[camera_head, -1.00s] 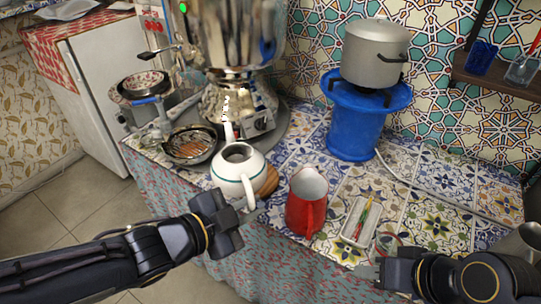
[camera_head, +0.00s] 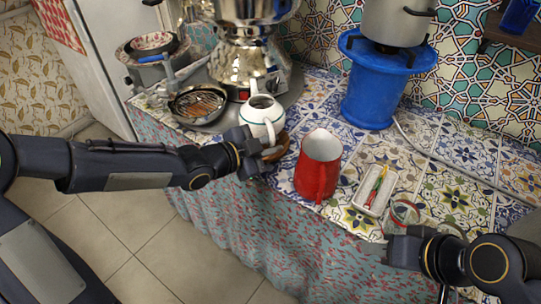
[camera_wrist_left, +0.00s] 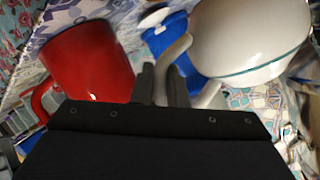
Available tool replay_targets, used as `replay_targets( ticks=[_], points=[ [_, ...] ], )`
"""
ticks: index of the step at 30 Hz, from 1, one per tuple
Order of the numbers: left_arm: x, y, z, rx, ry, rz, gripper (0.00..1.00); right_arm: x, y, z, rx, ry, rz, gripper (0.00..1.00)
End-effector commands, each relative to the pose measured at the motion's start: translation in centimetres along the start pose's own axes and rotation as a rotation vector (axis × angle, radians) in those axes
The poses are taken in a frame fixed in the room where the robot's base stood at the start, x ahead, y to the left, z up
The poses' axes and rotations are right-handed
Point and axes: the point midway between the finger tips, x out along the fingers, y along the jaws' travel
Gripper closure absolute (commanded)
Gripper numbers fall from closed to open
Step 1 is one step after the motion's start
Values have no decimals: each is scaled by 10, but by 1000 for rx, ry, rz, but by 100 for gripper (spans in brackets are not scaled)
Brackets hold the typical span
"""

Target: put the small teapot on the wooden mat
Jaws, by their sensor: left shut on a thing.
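The small white teapot (camera_head: 262,112) with a green stripe stands upright in the head view, in front of the samovar. My left gripper (camera_head: 262,152) is at its near side. In the left wrist view the gripper (camera_wrist_left: 163,85) is shut on the teapot's handle (camera_wrist_left: 180,48), with the white body (camera_wrist_left: 250,38) to the right. The round wooden mat (camera_head: 281,146) shows just below the teapot, partly hidden by my gripper and the pot. I cannot tell whether the pot touches it. My right gripper (camera_head: 373,250) is at the counter's front edge; its jaw opening is unclear.
A red pitcher (camera_head: 318,167) stands close right of the mat and also shows in the left wrist view (camera_wrist_left: 92,60). The samovar (camera_head: 246,62) and a pan (camera_head: 198,104) are behind and left. A blue stand (camera_head: 372,92) and a white tray (camera_head: 374,188) are right.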

Motion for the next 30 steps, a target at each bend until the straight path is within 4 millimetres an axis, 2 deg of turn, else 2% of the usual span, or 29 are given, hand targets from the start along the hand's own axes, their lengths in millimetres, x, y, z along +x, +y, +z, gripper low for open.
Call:
replay_targets(
  ticks=[6, 16, 17, 21, 30],
  points=[
    [12, 16, 24, 0, 2, 0, 100, 11, 5, 6, 0, 0, 0, 64],
    [12, 18, 26, 1, 2, -2, 100, 12, 6, 6, 0, 0, 0, 64],
    [12, 18, 27, -1, 0, 0, 86, 12, 6, 6, 0, 0, 0, 64],
    [12, 18, 26, -1, 0, 0, 67, 12, 5, 6, 0, 0, 0, 64],
    [11, 17, 25, -1, 0, 0, 65, 10, 5, 5, 0, 0, 0, 64]
  ],
)
